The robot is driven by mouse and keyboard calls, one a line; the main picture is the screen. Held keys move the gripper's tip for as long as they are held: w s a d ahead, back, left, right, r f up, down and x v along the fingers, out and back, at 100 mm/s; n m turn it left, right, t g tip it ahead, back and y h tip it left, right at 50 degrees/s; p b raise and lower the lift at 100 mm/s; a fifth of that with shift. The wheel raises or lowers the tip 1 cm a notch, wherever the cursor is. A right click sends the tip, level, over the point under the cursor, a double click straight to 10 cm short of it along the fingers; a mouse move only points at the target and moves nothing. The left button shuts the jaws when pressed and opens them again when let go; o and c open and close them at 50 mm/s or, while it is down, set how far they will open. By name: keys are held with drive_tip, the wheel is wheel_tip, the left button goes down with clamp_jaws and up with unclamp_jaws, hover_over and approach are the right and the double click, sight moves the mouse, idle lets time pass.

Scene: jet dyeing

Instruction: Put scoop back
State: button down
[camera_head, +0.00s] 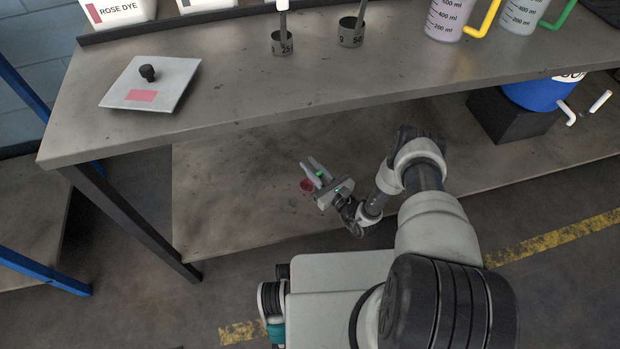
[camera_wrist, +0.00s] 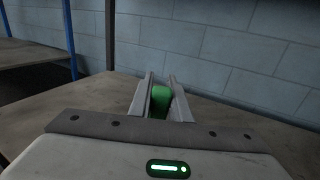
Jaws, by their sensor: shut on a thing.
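My gripper (camera_head: 309,164) is over the lower shelf, below the front edge of the worktop. Its fingers are shut on a green piece, which I take for the scoop's handle (camera_head: 320,173). In the wrist view my gripper (camera_wrist: 161,77) has the green handle (camera_wrist: 160,102) between its two fingers. The rest of the scoop is hidden or too small to make out. A dark red patch (camera_head: 306,186) shows beside the fingers in the head view. I cannot tell whether it belongs to the scoop or lies on the shelf.
A rose dye container (camera_head: 118,10) stands at the back. A blue drum (camera_head: 540,92) stands on the right.

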wheel_tip(320, 180, down, 4)
drive_tip(key=shift+f+b, duration=0.15)
drive_tip(key=shift+b, duration=0.65)
drive_tip(key=c, duration=2.1)
unclamp_jaws()
drive_tip(key=o, duration=0.5)
drive_tip(key=shift+c, duration=0.2)
